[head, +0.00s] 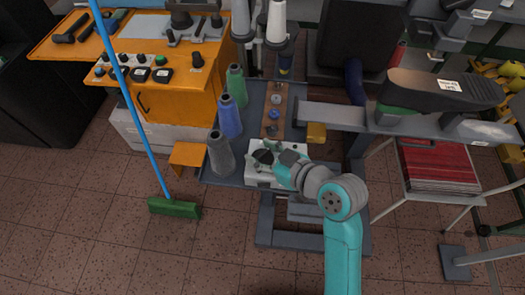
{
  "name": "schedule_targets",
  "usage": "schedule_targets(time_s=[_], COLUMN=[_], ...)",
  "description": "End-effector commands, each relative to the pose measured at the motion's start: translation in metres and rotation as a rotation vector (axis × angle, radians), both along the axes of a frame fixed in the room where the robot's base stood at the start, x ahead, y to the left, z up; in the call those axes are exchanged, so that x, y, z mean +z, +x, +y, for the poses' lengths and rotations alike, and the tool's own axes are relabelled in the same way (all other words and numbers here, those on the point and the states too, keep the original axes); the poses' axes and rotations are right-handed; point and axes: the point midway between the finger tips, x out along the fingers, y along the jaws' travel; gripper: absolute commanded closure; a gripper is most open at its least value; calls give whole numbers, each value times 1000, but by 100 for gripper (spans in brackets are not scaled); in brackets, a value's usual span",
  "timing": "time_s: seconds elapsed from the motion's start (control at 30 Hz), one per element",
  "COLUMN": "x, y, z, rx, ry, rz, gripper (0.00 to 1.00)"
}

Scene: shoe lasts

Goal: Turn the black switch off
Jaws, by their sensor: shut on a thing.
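A white box (256,178) sits near the front of the grey bench (225,178). The black switch (262,156) shows as a dark round shape on top of the box. My gripper (266,153) reaches over the box from the right and is shut on the switch. My gripper and wrist hide part of the switch and the right part of the box. I cannot tell which position the switch points to.
A steel beam (345,116) with a dark shoe form (440,88) is at right.

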Motion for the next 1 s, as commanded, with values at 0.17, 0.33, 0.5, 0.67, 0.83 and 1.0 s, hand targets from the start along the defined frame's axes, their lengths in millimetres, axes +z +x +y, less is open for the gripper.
schedule_targets(time_s=[0.17, 0.33, 0.5, 0.67, 0.83, 1.0], x=[-2, -1, -1, 0, 6, 16], y=[0, 0, 0, -1, -10, -26], z=[0, 0, 0, -1, -14, -34], rx=[-1, -2, -1, -2, -5, -7], ry=[-3, -1, -1, 0, 1, 0], rz=[3, 3, 2, 2, 1, 2], gripper=[82, 21, 21, 21, 21, 21])
